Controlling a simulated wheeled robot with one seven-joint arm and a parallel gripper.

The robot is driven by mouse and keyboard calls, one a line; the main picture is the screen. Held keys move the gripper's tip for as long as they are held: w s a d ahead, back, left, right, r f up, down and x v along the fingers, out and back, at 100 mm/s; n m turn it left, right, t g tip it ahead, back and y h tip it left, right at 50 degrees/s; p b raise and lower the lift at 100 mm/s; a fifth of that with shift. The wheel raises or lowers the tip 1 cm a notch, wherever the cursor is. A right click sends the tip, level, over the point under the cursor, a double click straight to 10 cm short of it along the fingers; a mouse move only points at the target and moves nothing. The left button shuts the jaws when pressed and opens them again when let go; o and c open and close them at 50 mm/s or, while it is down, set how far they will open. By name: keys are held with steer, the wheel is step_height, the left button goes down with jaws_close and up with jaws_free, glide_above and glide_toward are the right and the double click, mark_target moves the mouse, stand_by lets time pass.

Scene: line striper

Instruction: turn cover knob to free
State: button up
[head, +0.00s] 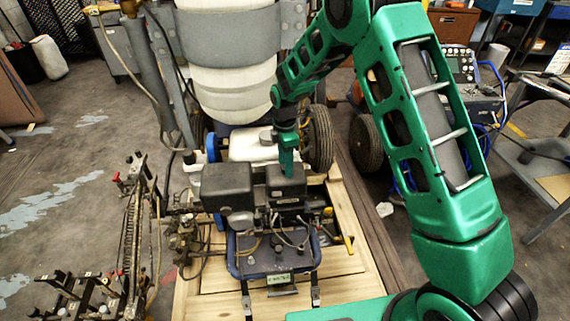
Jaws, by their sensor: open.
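The line striper's engine, with a black cover (226,186) on its left side and another black housing (284,180) on its right, sits on a blue frame in the middle of the head view. My green arm reaches in from the right, and my gripper (287,165) points down just above or at the top of the right housing. Its fingertips are small here and partly merge with the dark parts; I cannot tell whether they touch anything. The cover knob cannot be made out clearly; it may be hidden behind my gripper.
The striper stands on a wooden pallet (358,277) with wheels (320,138) behind the engine. A rack of metal parts and hoses (135,235) stands close at the left. A metal table (545,145) is at the right. Bare floor (60,175) lies at the far left.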

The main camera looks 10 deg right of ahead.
steer(key=shift+f, duration=0.15)
steer(key=shift+c, duration=0.3)
steer(key=c, duration=1)
